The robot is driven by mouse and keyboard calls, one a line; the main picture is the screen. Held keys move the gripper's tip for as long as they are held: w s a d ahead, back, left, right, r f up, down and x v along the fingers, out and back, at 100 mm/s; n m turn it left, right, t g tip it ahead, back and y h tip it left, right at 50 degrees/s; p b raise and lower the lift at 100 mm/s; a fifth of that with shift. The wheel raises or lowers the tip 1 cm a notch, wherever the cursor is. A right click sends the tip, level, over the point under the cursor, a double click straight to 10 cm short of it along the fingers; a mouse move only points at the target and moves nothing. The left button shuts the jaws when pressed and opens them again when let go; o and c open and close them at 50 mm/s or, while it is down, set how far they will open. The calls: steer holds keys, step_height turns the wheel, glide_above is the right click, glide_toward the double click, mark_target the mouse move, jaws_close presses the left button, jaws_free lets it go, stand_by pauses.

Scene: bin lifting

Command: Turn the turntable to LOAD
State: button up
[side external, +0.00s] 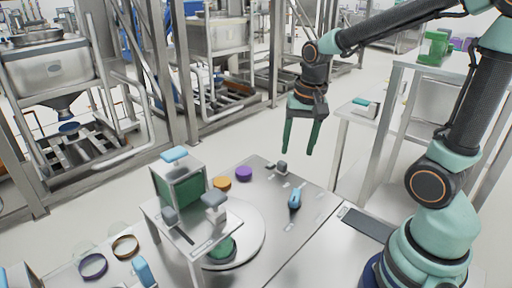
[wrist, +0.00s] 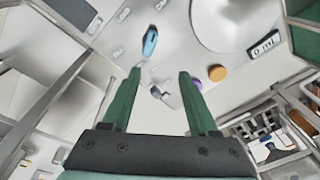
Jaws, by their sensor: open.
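The turntable (side external: 250,240) is a pale round disc set in the steel table, partly hidden under a raised stand; its edge also shows in the wrist view (wrist: 228,28). A blue handle (side external: 294,197) stands on the table to the right of the disc; it also shows in the wrist view (wrist: 149,42). A green rounded object (side external: 221,247) is at the disc, under the stand. My gripper (side external: 299,151) is open and empty, raised above the table's far side. In the wrist view its fingers (wrist: 159,72) point toward the handle, apart from it.
A small grey lever (side external: 282,167) stands near the table's far edge. An orange cap (side external: 222,183) and a purple cap (side external: 243,173) lie behind the disc. Dark and brown rings lie at the left.

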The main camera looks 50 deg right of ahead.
mark_target(296, 194)
steer(key=f+m, duration=0.1)
steer(key=f, duration=0.4)
steer(key=d+f+m+g, duration=0.1)
steer(key=f, duration=0.4)
steer(key=d+f+m, duration=0.1)
steer(key=f, duration=0.4)
steer(key=shift+w+f, duration=0.3)
jaws_close()
